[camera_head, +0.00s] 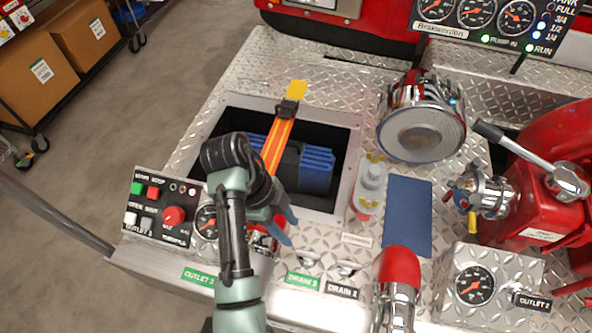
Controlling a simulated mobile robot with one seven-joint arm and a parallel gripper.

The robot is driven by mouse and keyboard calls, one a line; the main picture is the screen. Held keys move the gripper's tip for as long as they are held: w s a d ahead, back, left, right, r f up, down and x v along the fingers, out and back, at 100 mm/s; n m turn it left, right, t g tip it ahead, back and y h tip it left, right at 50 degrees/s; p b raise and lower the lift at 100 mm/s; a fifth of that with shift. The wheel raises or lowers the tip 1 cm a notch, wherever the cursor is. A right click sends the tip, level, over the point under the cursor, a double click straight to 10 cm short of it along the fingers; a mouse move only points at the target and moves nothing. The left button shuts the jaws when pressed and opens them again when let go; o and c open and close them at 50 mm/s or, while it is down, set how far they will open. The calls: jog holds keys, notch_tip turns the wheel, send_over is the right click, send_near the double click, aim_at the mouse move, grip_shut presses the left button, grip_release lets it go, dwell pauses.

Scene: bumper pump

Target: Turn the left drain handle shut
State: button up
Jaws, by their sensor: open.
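Two small metal drain handles sit at the front edge of the diamond-plate deck. The left drain handle (310,258) is above a green drain label (304,281). The right drain handle (347,268) is above a black drain label (342,291). The handles are too small to tell exactly how far each is turned. My gripper (289,228) is open, with its blue-grey fingers above the deck, up and to the left of the left handle. It appears apart from the handle. My arm hides part of the deck's front left.
An open recessed bin (350,135) holds blue items and an orange strap. A bottle (370,187), a blue mat (407,215) and a red-capped chrome fitting (399,268) stand to the right. A control panel (160,205) is at left, and a gauge box (490,282) at right.

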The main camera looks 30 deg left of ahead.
jog(key=shift+s+a+r+p, duration=0.1)
jog(key=shift+a+r+p, duration=0.2)
jog(key=shift+r, duration=0.35)
jog(key=w+d+r+n+t+y, duration=0.1)
jog(key=w+r+n+t+y, duration=0.65)
jog(key=w+r, duration=1)
jog(key=w+d+r+t+h, duration=0.1)
jog(key=d+r+t, duration=0.3)
jog(key=r, duration=0.9)
jog(key=s+d+r+n+t, duration=0.2)
jog(key=d+r+t, duration=0.15)
jog(key=r, duration=0.55)
jog(key=s+d+r+n+t, duration=0.2)
jog(key=d+r+t, duration=0.15)
jog(key=r, duration=0.45)
jog(key=s+d+r+n+t+h, duration=0.1)
jog(key=s+d+r+t, duration=0.2)
jog(key=s+r, duration=0.3)
jog(key=s+d+r+n+t+h, duration=0.1)
jog(key=s+d+r+n+t, duration=0.1)
jog(key=s+r, duration=0.4)
notch_tip(320, 180, up, 3)
jog(key=d+t, duration=0.1)
jog(key=t, duration=0.1)
jog(key=shift+s+t, duration=0.35)
jog(key=shift+r+n, duration=0.1)
jog(key=shift+n, duration=0.15)
